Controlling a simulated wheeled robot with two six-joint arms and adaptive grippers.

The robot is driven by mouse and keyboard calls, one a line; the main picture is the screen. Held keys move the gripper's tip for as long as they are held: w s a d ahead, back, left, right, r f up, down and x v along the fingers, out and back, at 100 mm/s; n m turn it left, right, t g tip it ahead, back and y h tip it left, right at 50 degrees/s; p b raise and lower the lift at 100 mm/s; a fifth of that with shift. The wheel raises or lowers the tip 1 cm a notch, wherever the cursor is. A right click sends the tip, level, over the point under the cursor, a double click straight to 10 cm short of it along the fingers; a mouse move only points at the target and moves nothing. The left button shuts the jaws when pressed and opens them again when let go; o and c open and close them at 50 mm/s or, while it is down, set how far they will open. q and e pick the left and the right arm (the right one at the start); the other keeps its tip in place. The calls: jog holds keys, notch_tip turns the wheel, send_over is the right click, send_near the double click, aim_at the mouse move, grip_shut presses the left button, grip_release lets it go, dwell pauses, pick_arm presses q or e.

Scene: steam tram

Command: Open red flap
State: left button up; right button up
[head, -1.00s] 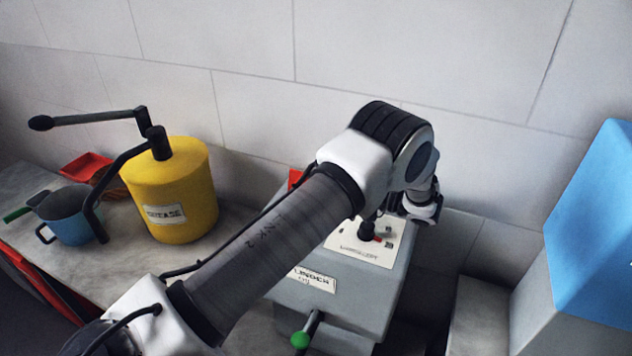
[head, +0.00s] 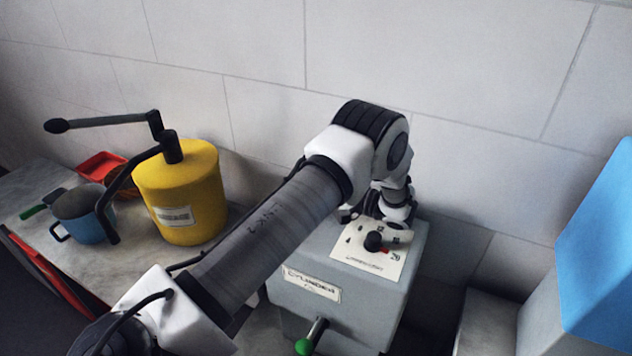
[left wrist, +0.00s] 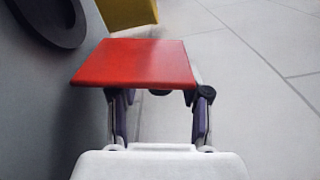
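The red flap (left wrist: 135,63) shows large in the left wrist view, beside a grey surface. In the head view my arm hides it. My left gripper (left wrist: 160,97) has its two fingers spread wide apart. They reach up to the near edge of the flap, and the flap hides their tips, so I cannot tell whether they touch it. The grey box (head: 345,310) with a white plate on top and a front label stands under my left wrist in the head view. My right gripper is not in view.
A yellow can (head: 180,190) with a black crank handle stands left of my arm. Left of it are a blue mug (head: 85,213) and a red tray (head: 100,165). A green-knobbed lever (head: 306,345) sticks out of the box front. A blue block (head: 600,245) stands at right. The tiled wall is behind.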

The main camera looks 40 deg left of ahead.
pick_arm(q)
jog(key=shift+s, duration=0.1)
grip_shut()
jog(key=shift+b, duration=0.35)
jog(key=shift+s+d+r+n+b, duration=0.15)
jog(key=shift+s+n+b, duration=0.25)
jog(key=shift+n+b, duration=0.6)
jog(key=shift+s+r, duration=0.1)
jog(key=shift+r, duration=0.1)
jog(key=shift+o, duration=1.7)
grip_release()
jog(key=v, duration=1.2)
